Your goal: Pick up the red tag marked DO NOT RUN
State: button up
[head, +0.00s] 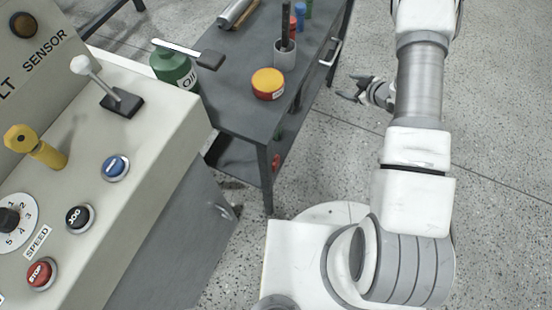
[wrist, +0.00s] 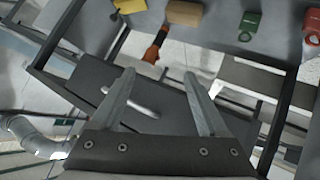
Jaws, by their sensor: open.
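My gripper (head: 350,88) is open and empty, to the right of the dark workbench in the head view. In the wrist view its two fingers (wrist: 158,75) stand apart with nothing between them, in front of a grey drawer front with a pale handle (wrist: 130,98). I cannot make out a tag with the words DO NOT RUN in either view. A small red item (wrist: 312,27) is cut off at the upper right edge of the wrist view, and I cannot read any marking on it. Another red item (head: 276,162) shows by the bench's lower shelf, too small to identify.
A control console (head: 140,150) with levers and buttons stands at left. Speckled floor right of the bench is clear.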

jog(key=s+a+f+n+g+y+b, duration=0.1)
jog(key=s+a+f+g+y+b, duration=0.15)
jog(key=s+f, duration=0.75)
jog(key=n+g+y+b, duration=0.1)
jog(key=g+y+b, duration=0.1)
jog(key=y, duration=0.3)
send_near(276, 162)
jog(key=shift+w+r+b+x, duration=0.15)
jog(key=shift+b+x, duration=0.7)
jog(key=shift+x, duration=0.85)
jog(key=shift+w+r+b+x, duration=0.15)
jog(key=shift+b+x, duration=0.75)
jog(key=shift+x, duration=0.75)
jog(key=shift+w+r+b+x, duration=0.15)
jog(key=shift+b+x, duration=0.7)
jog(key=shift+x, duration=0.85)
jog(key=shift+s, duration=0.1)
jog(key=shift+c, duration=0.3)
jog(key=c, duration=1.1)
jog(key=shift+o, duration=0.2)
jog(key=shift+r, duration=0.15)
